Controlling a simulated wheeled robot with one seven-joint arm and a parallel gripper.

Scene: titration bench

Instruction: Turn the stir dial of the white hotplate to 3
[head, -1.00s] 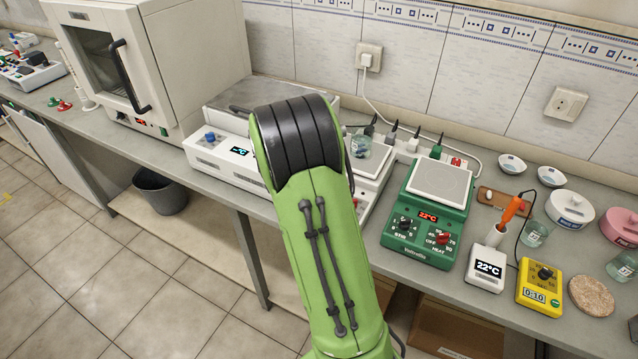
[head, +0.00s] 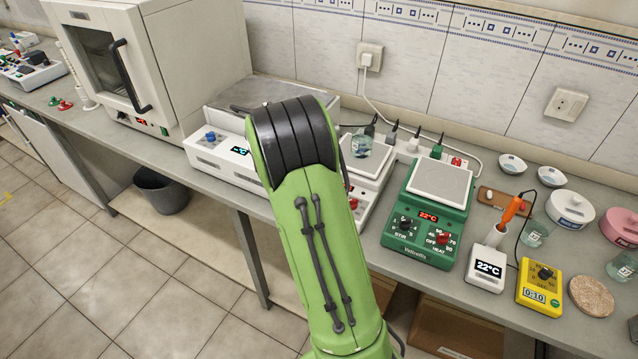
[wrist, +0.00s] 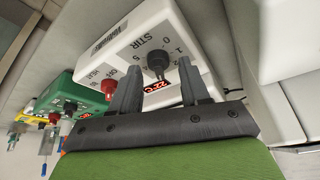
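The white hotplate (head: 376,184) stands on the bench left of the green one, partly hidden behind my arm in the head view. In the wrist view its front panel (wrist: 124,48) shows, with a black stir dial (wrist: 158,63) beside the word STIR and a red heat dial (wrist: 109,87). My gripper (wrist: 159,66) is open, one finger on each side of the stir dial in the picture. I see no contact, and cannot tell how far the fingertips are from the panel. The dial's pointer is too small to read. My gripper is hidden in the head view.
A beaker (head: 361,146) stands on the white hotplate's top. A green hotplate (head: 418,246) with similar dials is close on the right. A white instrument (head: 222,157) with a blue knob is on the left. Cables run along the wall behind.

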